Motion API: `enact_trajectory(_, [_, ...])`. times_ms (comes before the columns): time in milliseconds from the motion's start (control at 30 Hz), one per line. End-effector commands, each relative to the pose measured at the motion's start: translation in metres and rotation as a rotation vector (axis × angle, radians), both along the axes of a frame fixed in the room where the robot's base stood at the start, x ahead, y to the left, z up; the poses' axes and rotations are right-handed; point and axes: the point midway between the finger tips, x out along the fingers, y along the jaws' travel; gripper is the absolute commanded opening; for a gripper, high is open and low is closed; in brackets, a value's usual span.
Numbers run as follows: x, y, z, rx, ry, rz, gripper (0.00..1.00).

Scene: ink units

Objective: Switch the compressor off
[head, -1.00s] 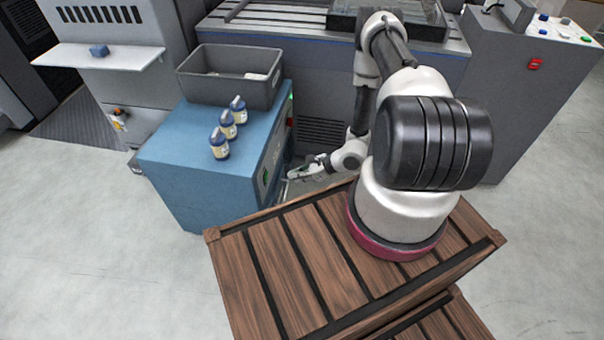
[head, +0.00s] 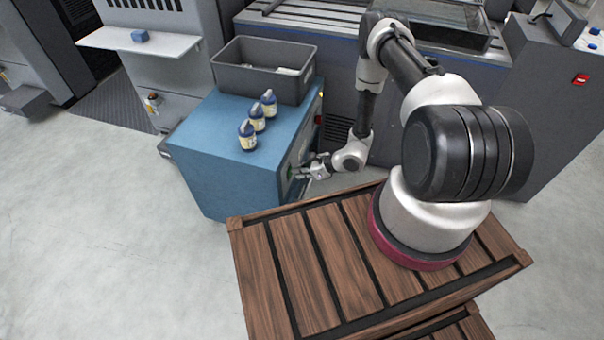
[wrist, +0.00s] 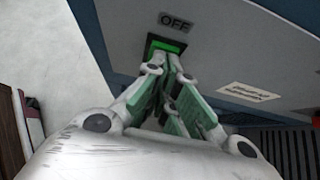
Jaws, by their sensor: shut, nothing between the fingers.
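The compressor (head: 215,150) is the blue cabinet left of my arm in the head view. Its side panel (wrist: 225,50) fills the top of the wrist view, with an OFF label (wrist: 175,20) above a lit green button (wrist: 166,44) in a dark frame. My gripper (wrist: 163,68) is shut and empty, its fingertips at the button's lower edge and partly covering it. I cannot tell whether they press it. In the head view my gripper (head: 298,173) is against the panel's front area. A small lamp (head: 321,94) near the panel's top looks yellow, with a red spot below it.
Several blue-capped bottles (head: 257,120) and a grey bin (head: 250,80) stand on the compressor. A large grey machine (head: 310,25) is behind, and a grey console (head: 545,110) is at right.

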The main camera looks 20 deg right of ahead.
Motion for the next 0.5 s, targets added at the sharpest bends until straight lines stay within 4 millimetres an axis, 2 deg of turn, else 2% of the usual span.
enact_trajectory(500, [0.0014, 0.0012, 0.0101, -0.003, -0.001, 0.002, 0.0])
